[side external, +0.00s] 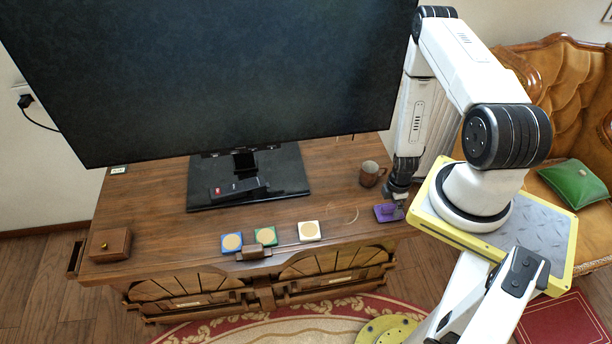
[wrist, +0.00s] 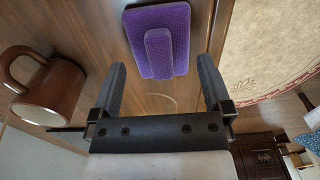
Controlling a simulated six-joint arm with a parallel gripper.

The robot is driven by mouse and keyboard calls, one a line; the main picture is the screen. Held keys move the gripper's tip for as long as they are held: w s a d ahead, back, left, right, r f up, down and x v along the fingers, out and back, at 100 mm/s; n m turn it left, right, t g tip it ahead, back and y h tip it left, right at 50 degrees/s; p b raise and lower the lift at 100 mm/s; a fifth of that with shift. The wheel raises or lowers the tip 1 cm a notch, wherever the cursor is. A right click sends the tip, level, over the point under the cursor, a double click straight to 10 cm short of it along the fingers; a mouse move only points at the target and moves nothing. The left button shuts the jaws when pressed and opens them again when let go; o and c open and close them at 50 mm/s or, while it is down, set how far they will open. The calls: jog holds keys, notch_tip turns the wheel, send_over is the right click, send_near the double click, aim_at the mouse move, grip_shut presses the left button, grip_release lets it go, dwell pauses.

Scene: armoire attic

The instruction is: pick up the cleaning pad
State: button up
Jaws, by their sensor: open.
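The cleaning pad (side external: 386,212) is purple with a raised grip bar on top, and lies flat on the wooden cabinet top near its front right corner. In the wrist view the cleaning pad (wrist: 158,40) shows ahead of the fingertips, with its bar roughly centred between them. My gripper (side external: 397,198) is close to the pad in the side view. In the wrist view my gripper (wrist: 161,72) has its two dark fingers spread wide, with nothing held between them. The fingertips partly hide the pad in the side view.
A brown mug (side external: 370,174) stands beside my gripper. A large television (side external: 220,75) on a black stand (side external: 290,180) fills the back. A wooden box (side external: 110,244) is at left.

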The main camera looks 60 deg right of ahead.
aim_at(391, 207)
jog(key=shift+f, duration=1.55)
jog(key=c, duration=1)
jog(key=shift+r, duration=0.15)
jog(key=shift+c, duration=0.2)
jog(key=shift+r, duration=4.9)
